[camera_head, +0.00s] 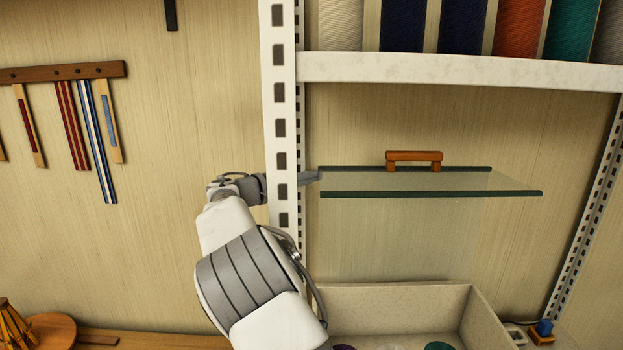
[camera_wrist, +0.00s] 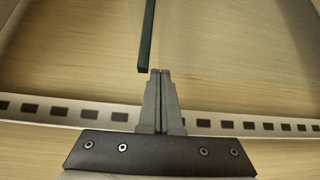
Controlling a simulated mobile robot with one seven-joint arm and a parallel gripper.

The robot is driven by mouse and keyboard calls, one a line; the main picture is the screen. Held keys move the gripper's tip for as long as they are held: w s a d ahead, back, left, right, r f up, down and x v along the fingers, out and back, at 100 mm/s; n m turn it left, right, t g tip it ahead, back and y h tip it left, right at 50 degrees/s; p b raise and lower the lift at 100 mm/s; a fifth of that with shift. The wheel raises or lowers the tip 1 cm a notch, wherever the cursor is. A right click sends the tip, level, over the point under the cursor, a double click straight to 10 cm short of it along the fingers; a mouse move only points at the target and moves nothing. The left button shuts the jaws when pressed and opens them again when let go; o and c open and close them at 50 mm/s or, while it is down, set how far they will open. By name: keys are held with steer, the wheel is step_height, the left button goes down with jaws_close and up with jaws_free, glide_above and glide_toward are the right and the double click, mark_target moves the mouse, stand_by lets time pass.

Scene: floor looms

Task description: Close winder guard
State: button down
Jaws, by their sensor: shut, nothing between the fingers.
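The winder guard (camera_head: 430,180) is a clear panel with dark strips along its back and front edges and an orange-brown handle (camera_head: 414,155) at the back edge. It stands out roughly level above a pale box in the shelf frame. My gripper (camera_head: 311,176) reaches in from the left, past the white upright, with its fingertips by the left end of the back strip. In the wrist view the fingers (camera_wrist: 160,72) are together with nothing between them. The end of a dark strip (camera_wrist: 147,40) lies just ahead of the tips; contact cannot be told.
The white slotted upright (camera_head: 281,120) stands close to my forearm. A shelf (camera_head: 450,70) with coloured rolls is above the guard. The pale open box (camera_head: 390,299) is below, with a blue-topped item (camera_head: 544,328) to its right. Wooden tools hang on the left wall.

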steer(key=s+f+m+h+b, duration=0.2)
steer(key=s+m+b, duration=0.2)
steer(key=s+b, duration=0.5)
steer(key=s+f+m+t+h+b, duration=0.1)
steer(key=s+b, duration=0.8)
steer(key=b, duration=1.6)
steer(key=shift+f+m+h, duration=0.85)
steer(key=shift+m+h, duration=0.45)
steer(key=shift+m, duration=0.6)
steer(key=shift+s+r, duration=0.1)
